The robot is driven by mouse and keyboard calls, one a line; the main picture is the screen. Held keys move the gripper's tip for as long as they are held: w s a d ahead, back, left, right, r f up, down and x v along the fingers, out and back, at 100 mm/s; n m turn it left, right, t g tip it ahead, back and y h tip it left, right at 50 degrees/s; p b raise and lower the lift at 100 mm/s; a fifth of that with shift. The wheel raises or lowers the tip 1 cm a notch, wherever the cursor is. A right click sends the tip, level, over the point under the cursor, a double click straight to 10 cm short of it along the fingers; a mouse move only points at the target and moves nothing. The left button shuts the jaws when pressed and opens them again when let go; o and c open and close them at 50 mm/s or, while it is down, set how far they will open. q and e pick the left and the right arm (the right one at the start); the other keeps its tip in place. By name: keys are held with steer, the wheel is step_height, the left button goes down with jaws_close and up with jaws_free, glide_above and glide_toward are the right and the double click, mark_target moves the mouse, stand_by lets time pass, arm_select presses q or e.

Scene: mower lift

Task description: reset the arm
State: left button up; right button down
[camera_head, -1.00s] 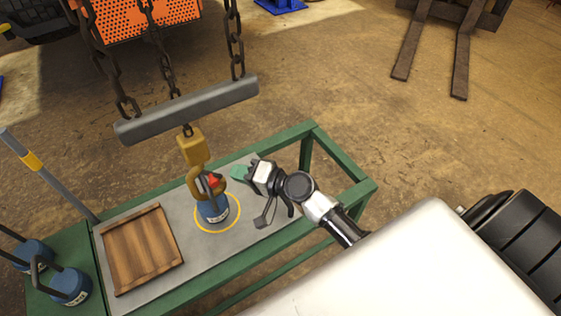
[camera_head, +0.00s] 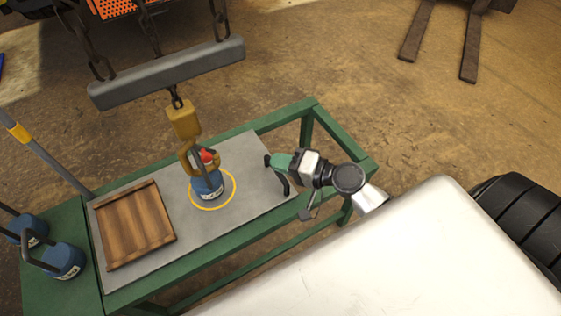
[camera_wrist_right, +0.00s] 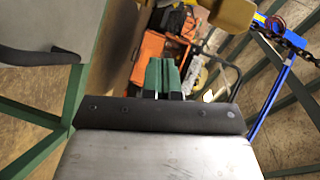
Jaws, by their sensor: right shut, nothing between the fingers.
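My right gripper (camera_head: 278,162) shows in the head view above the right part of the grey-topped table. Its green fingers are together with nothing between them, and they point left. The right wrist view shows the same shut green fingers (camera_wrist_right: 162,76). A blue weight (camera_head: 207,185) with a red part on top stands in a yellow ring on the table, left of my gripper and apart from it. A yellow hook block (camera_head: 184,122) hangs over the weight, its hook at the weight's handle; I cannot tell how firmly they are engaged. My left gripper is not in view.
A grey beam (camera_head: 168,74) hangs on chains above the hook. A wooden tray (camera_head: 133,226) lies on the green-framed table (camera_head: 262,134). Blue weights (camera_head: 64,262) stand at the left, by a grey pole (camera_head: 55,165). Forklift tines (camera_head: 471,50) are at the back right.

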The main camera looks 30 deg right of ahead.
stand_by(0.5)
steer(key=s+a+f+n+g+h, duration=0.1)
steer(key=s+a+f+n+g, duration=0.2)
steer(key=s+a+n+g, duration=0.45)
steer(key=s+d+n+g+h, duration=0.2)
steer(key=s+d+n+h, duration=0.1)
steer(key=s+d+h, duration=0.55)
steer(key=s+a+f+g, duration=0.1)
steer(key=s+f, duration=0.1)
steer(key=f, duration=1.3)
steer(key=s+f+g, duration=0.1)
steer(key=s+f, duration=0.1)
steer(key=f, duration=1.2)
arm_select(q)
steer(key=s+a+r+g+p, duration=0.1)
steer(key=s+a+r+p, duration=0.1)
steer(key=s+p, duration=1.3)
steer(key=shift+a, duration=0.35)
arm_select(e)
steer(key=s+d+r, duration=0.2)
steer(key=s, duration=1.3)
steer(key=shift+d, duration=0.35)
